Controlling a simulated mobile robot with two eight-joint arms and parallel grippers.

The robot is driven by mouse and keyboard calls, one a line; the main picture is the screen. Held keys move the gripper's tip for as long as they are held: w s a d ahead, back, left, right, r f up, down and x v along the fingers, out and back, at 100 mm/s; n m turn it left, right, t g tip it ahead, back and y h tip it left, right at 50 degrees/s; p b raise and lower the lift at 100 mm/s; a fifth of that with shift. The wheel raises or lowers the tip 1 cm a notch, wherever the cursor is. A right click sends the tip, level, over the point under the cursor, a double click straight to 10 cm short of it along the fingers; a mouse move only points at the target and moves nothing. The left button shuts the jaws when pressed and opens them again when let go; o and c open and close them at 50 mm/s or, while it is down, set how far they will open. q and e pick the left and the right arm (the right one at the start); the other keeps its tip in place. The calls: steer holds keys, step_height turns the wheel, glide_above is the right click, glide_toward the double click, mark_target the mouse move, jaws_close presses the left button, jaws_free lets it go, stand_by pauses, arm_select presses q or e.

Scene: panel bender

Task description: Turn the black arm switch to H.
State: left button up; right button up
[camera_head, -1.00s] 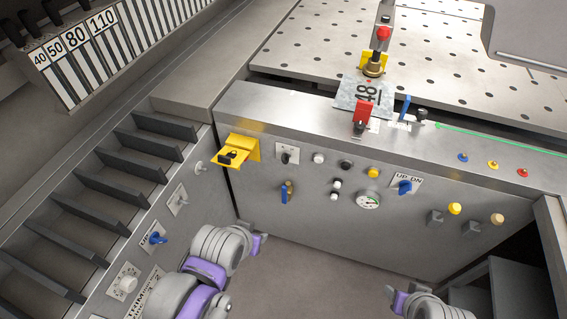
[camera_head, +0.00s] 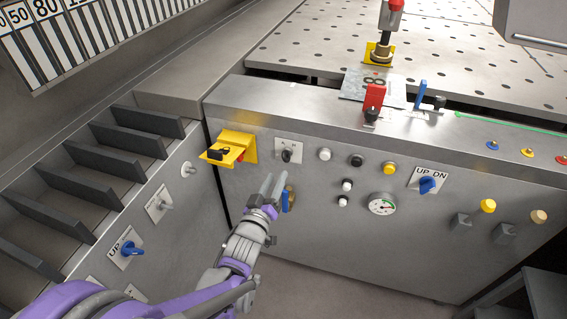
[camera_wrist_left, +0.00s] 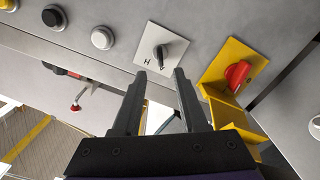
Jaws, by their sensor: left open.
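The black arm switch (camera_head: 287,155) sits on a small white plate (camera_head: 296,144) on the grey front panel, right of a yellow bracket. In the left wrist view the black switch (camera_wrist_left: 159,54) shows on its white plate (camera_wrist_left: 172,43), with an H by one side; the other letter is hard to read. My left gripper (camera_head: 273,184) is open and empty, below the switch in the head view. In the left wrist view its two fingertips (camera_wrist_left: 161,73) point at the plate, with the switch just beyond the gap between them. My right gripper is out of view.
The yellow bracket (camera_head: 240,143) with a black and red switch juts out beside the plate. A blue-handled valve (camera_head: 286,200) is close to my left fingers.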

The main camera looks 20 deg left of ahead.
mark_target(284, 161)
arm_select(q)
steer(key=w, duration=0.8)
steer(key=shift+w+d+b, duration=0.1)
steer(key=shift+d+b, duration=0.05)
steer(key=shift+b, duration=0.15)
jaws_close()
